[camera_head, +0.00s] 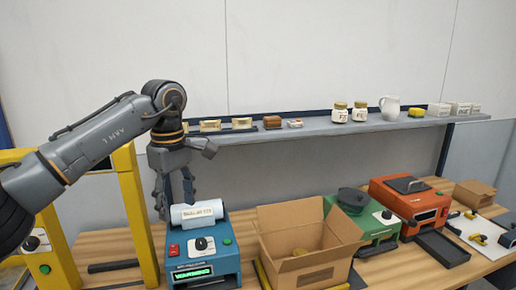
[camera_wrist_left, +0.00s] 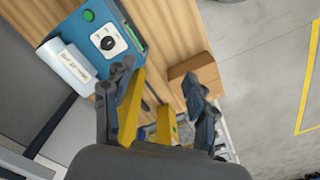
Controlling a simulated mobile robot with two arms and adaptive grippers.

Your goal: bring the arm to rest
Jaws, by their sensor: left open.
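My left arm comes in from the left in the head view, bent at a raised elbow joint. My left gripper (camera_head: 175,204) hangs fingers down beside the yellow frame and close to the blue machine with the white labelled roll (camera_head: 196,213). In this view I cannot tell whether it touches the machine. In the left wrist view the fingers of the left gripper (camera_wrist_left: 160,82) are spread apart with nothing held between them. The blue machine (camera_wrist_left: 88,38) lies to the upper left there. My right gripper is in neither view.
A yellow frame (camera_head: 133,205) stands left of the blue machine. An open cardboard box (camera_head: 310,270), a green machine (camera_head: 376,226) and a red machine (camera_head: 418,206) stand along the wooden bench. A grey shelf (camera_head: 330,127) with jars, a jug and small packs runs behind.

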